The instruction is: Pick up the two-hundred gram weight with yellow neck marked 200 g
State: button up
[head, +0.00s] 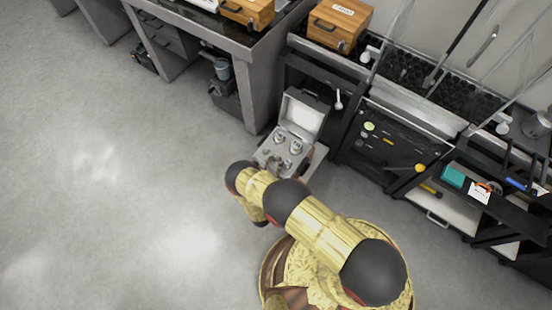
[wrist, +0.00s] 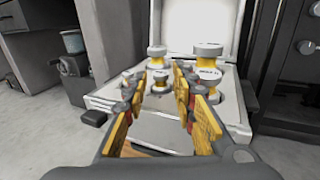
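An open grey case (wrist: 237,117) holds several weights with pale tops and yellow necks. In the wrist view, one taller weight (wrist: 157,56) stands at the back left and another (wrist: 208,52) at the back right. A front weight (wrist: 158,80) shows between my fingers, and another (wrist: 209,77) stands partly behind the right finger. I cannot read the markings well enough to tell which is the 200 g weight. My gripper (wrist: 160,92) is open and empty, its fingers reaching over the front of the case. In the head view my arm partly covers the case (head: 308,113).
The case's raised lid (wrist: 201,22) stands behind the weights. A grey table (head: 243,75) is behind on the left, and a black cabinet (head: 385,140) is to the right. Wooden boxes (head: 339,22) sit above. Open floor (head: 110,180) lies left.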

aim_at(275, 158)
jog(key=b+x, duration=0.1)
jog(key=x, duration=0.3)
jog(key=shift+w+d+f, duration=0.1)
jog(key=shift+w+d, duration=0.05)
jog(key=shift+w, duration=0.05)
jog(key=shift+c, duration=0.7)
grip_shut()
